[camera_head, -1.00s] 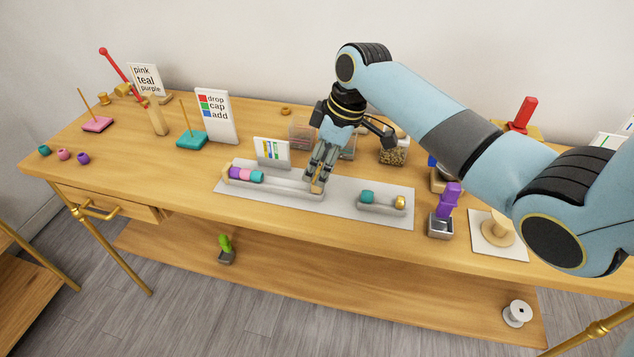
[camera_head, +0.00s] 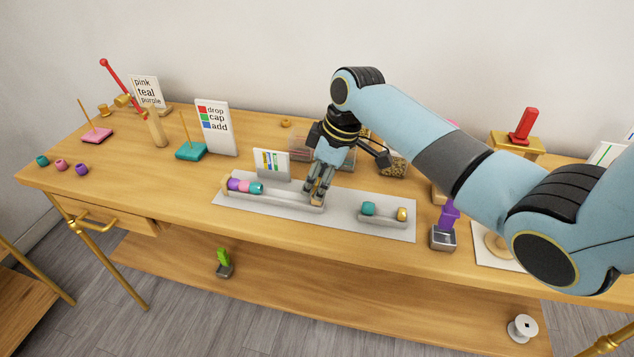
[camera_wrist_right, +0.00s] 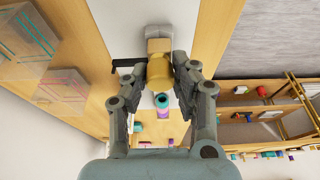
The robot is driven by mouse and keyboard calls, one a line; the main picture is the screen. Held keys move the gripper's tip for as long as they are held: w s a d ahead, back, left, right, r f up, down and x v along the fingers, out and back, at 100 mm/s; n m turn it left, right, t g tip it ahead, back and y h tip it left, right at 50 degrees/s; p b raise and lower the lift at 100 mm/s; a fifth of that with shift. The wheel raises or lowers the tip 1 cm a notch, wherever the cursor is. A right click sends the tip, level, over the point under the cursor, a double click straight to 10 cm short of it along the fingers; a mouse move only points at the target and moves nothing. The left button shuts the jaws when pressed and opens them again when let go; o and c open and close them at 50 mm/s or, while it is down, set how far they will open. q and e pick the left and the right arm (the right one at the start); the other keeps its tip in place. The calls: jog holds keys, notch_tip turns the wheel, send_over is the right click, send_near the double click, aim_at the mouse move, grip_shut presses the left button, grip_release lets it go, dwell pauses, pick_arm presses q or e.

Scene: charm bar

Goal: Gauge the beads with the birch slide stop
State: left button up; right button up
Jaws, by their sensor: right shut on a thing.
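The birch slide stop (camera_head: 316,201) sits at the right end of a long grey channel (camera_head: 285,203). My right gripper (camera_head: 319,188) points down with its fingers shut on the stop. In the right wrist view the pale stop (camera_wrist_right: 158,68) lies between my right fingertips (camera_wrist_right: 159,78). A purple bead (camera_head: 234,184), a pink bead (camera_head: 244,186) and a teal bead (camera_head: 256,188) lie in a row at the channel's left end. A gap separates them from the stop. A teal bead also shows in the right wrist view (camera_wrist_right: 161,101). My left gripper is out of view.
A small grey tray (camera_head: 385,220) to the right holds a teal bead (camera_head: 368,208) and a gold bead (camera_head: 402,213). A striped card (camera_head: 271,163) stands behind the channel. Loose beads (camera_head: 61,165) lie at the table's left.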

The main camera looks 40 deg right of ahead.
aim_at(259, 185)
jog(key=shift+w+a+b, duration=0.6)
jog(key=shift+w+a, duration=0.75)
jog(key=shift+w, duration=0.2)
jog(key=shift+w+a+b, duration=0.6)
jog(key=shift+w+a, duration=0.7)
jog(key=shift+w, duration=0.2)
jog(key=shift+w+a, duration=0.1)
jog(key=shift+w, duration=0.05)
jog(key=shift+w+a, duration=0.15)
jog(key=shift+w, duration=0.05)
jog(key=shift+w+a+b, duration=0.45)
jog(key=shift+w+a, duration=0.45)
jog(key=shift+w, duration=0.15)
dwell(1.5)
jog(key=o, duration=0.9)
jog(key=shift+r, duration=0.1)
